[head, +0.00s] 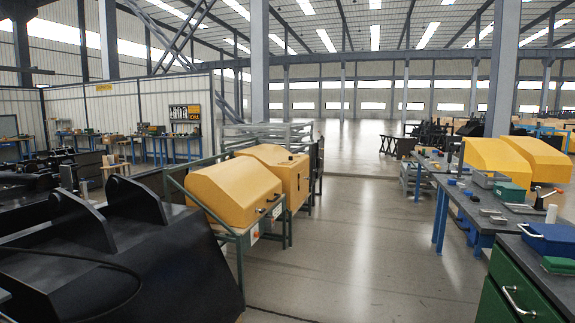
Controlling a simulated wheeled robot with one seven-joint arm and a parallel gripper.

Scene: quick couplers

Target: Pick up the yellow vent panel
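Two yellow sheet-metal panels stand side by side on green metal frames left of centre. The nearer yellow panel (236,190) has a sloped top and a small dark latch on its right side. The farther yellow panel (283,171) is boxier, with a dark handle on its face. More yellow panels (505,158) sit behind the bench at the right. I see no clear vent slots on any of them, so I cannot tell which is the vent panel. My gripper is not in view.
A large black steel bucket-like part (110,245) fills the lower left, close to the nearer panel's frame (240,240). A workbench (452,190) with tools and a green drawer cabinet (515,290) line the right. The grey floor (360,240) between is clear.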

